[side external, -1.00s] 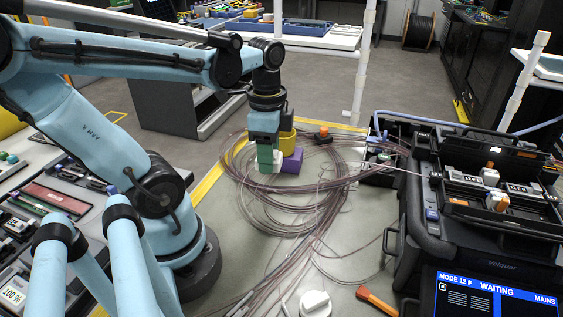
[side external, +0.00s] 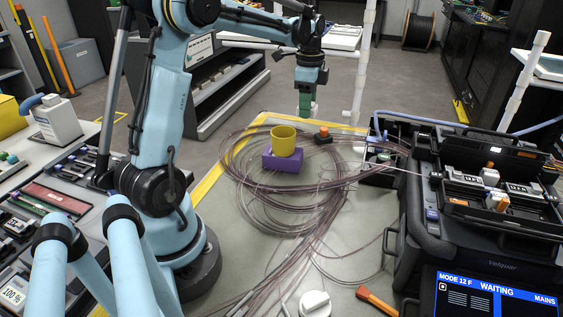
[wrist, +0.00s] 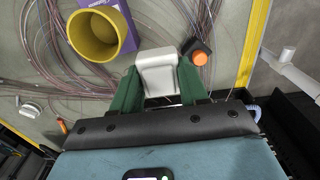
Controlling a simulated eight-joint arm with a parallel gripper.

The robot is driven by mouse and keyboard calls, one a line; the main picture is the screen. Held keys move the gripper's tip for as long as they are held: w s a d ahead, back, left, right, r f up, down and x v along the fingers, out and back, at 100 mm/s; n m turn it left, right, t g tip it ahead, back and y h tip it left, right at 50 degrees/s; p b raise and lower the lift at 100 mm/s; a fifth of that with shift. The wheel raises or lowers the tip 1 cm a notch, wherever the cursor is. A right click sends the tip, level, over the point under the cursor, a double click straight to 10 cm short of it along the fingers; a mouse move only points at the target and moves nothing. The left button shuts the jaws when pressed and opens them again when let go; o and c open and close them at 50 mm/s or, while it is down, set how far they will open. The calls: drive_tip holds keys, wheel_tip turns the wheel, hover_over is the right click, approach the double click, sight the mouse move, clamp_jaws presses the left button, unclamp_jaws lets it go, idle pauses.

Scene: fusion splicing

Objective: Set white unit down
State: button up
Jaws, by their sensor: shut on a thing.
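The white unit (wrist: 157,70) is a small pale block held between the two green fingers of my gripper (wrist: 157,90) in the wrist view. My gripper also shows in the side external view (side external: 306,108), pointing down near the back edge of the work table, right of and behind the yellow cup. The white unit is hard to make out there. My gripper is shut on it, and I cannot tell its exact height above the table.
A yellow cup (side external: 284,141) sits on a purple block (side external: 282,161) among loose fibre coils (side external: 245,190). A dark block with an orange knob (side external: 323,136) stands near my gripper. A white post (side external: 361,75) rises to the right. The splicer case (side external: 480,235) fills the right side.

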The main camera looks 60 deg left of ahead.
drive_tip(key=shift+w+a+f, duration=0.45)
drive_tip(key=shift+w+a, duration=0.1)
drive_tip(key=shift+a, duration=0.2)
drive_tip(key=a+f, duration=0.2)
drive_tip(key=a, duration=0.2)
drive_tip(key=s+a+f, duration=0.1)
drive_tip(key=a+f, duration=0.2)
drive_tip(key=s+a+f, duration=0.1)
drive_tip(key=a+f, duration=0.1)
drive_tip(key=a, duration=0.2)
drive_tip(key=shift+s+a+f, duration=0.1)
drive_tip(key=shift+a+f, duration=0.05)
drive_tip(key=shift+a, duration=0.2)
drive_tip(key=shift+f, duration=1.95)
drive_tip(key=shift+f, duration=0.15)
drive_tip(key=o, duration=1)
drive_tip(key=shift+o, duration=0.2)
